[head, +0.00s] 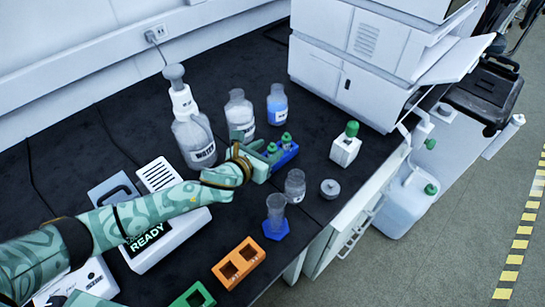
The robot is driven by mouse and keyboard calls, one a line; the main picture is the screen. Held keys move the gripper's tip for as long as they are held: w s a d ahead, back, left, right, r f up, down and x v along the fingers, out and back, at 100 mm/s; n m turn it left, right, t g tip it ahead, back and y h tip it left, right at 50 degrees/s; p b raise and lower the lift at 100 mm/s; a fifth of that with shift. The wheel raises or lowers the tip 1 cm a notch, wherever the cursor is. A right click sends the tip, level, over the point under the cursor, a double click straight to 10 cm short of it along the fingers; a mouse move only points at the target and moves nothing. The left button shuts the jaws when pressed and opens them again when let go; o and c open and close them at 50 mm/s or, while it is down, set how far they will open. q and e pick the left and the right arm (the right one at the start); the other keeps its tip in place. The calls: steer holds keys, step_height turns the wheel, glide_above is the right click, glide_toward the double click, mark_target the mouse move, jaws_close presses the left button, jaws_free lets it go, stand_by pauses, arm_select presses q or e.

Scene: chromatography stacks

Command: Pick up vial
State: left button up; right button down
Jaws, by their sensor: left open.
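Two small vials with green caps stand in a blue rack (287,158) in the middle of the bench. One vial (286,139) is at the right of the rack, and the other (271,148) is at its left, close to my gripper. My left gripper (266,159) reaches in from the left and is open at the left side of the rack. Its fingers are small in the picture, and I cannot tell whether they touch the left vial. The lower parts of the vials are hidden by the rack and gripper. My right gripper is not in view.
A wash bottle (193,138), a clear bottle (240,115) and a blue-liquid bottle (277,104) stand behind. A beaker (295,186), grey lid (330,188), blue-based cylinder (276,217) and orange rack (238,263) lie nearer. A white green-capped bottle (346,146) stands right, before the instrument stack (345,85).

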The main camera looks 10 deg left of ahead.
mark_target(271, 147)
arm_select(q)
steer(key=b+x, duration=0.1)
steer(key=x, duration=0.2)
steer(key=shift+w+f, duration=0.25)
steer(key=shift+f, duration=0.05)
steer(key=shift+r, duration=0.15)
steer(key=c, duration=1)
steer(key=shift+c, duration=0.2)
